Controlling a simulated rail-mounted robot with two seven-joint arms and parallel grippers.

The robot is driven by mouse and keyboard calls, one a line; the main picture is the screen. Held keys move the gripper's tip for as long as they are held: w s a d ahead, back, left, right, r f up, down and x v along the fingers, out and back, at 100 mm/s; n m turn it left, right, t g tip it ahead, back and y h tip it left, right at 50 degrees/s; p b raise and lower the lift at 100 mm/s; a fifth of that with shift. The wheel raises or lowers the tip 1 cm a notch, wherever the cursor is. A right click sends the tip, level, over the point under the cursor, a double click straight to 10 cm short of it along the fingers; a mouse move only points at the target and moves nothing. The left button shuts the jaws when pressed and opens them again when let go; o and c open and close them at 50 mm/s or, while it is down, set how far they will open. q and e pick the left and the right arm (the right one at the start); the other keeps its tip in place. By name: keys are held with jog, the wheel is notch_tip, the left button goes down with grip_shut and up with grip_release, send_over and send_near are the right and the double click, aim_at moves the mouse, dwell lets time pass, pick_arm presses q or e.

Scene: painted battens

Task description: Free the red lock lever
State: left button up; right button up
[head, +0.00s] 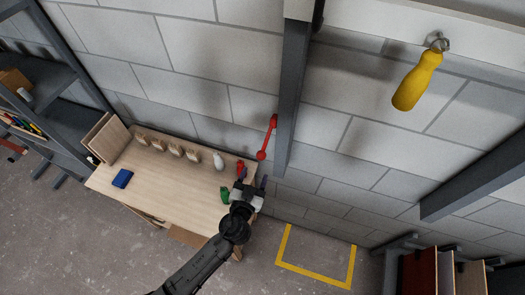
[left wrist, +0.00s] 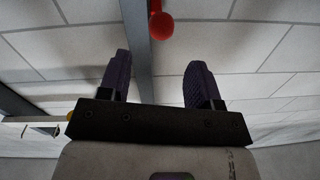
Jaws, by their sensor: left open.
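The red lock lever (head: 268,137) is mounted on the grey upright post against the block wall, slanting down to a round red knob (head: 261,155). In the left wrist view the knob (left wrist: 161,26) shows at the top, beyond the fingertips, and most of the lever is out of frame. My left gripper (head: 253,178) is open, below the knob and apart from it. The two dark fingers (left wrist: 158,68) are spread with nothing between them; the knob lines up roughly with the gap. My right gripper is in neither view.
A wooden workbench (head: 165,190) bears several brushes (head: 175,150), a white bottle (head: 219,161), a blue box (head: 122,178), and red and green (head: 225,194) items near my gripper. A yellow-handled tool (head: 417,82) hangs at upper right. Yellow tape (head: 315,275) marks clear floor.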

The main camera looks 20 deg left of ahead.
aim_at(260, 159)
pick_arm(q)
jog(key=w, duration=1)
jog(key=shift+a, duration=0.25)
jog(key=shift+s, duration=0.1)
grip_shut()
